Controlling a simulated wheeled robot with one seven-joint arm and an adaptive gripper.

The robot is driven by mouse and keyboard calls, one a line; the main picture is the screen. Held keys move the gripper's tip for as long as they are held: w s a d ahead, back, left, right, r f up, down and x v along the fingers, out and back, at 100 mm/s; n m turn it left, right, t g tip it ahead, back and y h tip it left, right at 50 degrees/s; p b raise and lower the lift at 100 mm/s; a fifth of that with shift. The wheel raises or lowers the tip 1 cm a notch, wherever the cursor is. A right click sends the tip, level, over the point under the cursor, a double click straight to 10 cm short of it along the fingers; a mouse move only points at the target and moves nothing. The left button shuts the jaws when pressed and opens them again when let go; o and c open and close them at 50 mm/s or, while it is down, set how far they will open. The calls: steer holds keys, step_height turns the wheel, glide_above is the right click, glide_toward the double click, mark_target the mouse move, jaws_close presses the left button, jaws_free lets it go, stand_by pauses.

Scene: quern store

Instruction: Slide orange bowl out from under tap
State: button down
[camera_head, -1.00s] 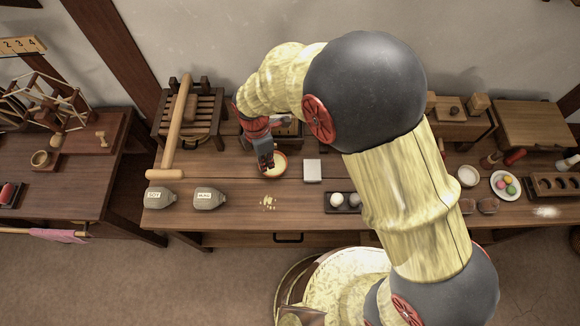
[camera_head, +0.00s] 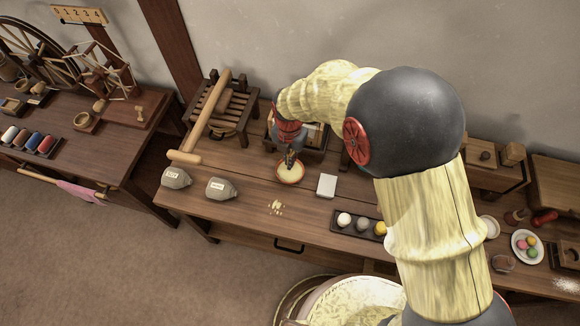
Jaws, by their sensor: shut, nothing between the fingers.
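The orange bowl (camera_head: 290,177), with a pale filling, stands on the wooden bench (camera_head: 250,231) near its middle. My gripper (camera_head: 290,161) is shut and empty, pointing down at the back part of the bowl. It overlaps the bowl's far rim in the picture; I cannot tell whether it touches the bowl or hangs above it. A dark wooden piece (camera_head: 313,137) stands just behind, mostly covered by my gripper and arm. I cannot make out the tap.
A white square block (camera_head: 327,185) lies right of the bowl. Pale crumbs (camera_head: 276,207) lie in front. A tray of balls (camera_head: 361,224) is front right. My arm covers much of the right side.

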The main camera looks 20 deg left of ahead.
mark_target(290, 179)
step_height(290, 179, down, 9)
steer(key=b, duration=0.2)
steer(key=shift+f+b, duration=0.15)
steer(key=shift+b, duration=0.2)
steer(key=s+p, duration=0.1)
steer(key=s, duration=0.1)
steer(key=s+p, duration=0.1)
steer(key=s, duration=0.2)
steer(key=s+p, duration=0.1)
steer(key=s, duration=0.2)
steer(key=shift+s+a, duration=0.1)
steer(key=shift+a, duration=0.25)
steer(key=shift+s, duration=0.25)
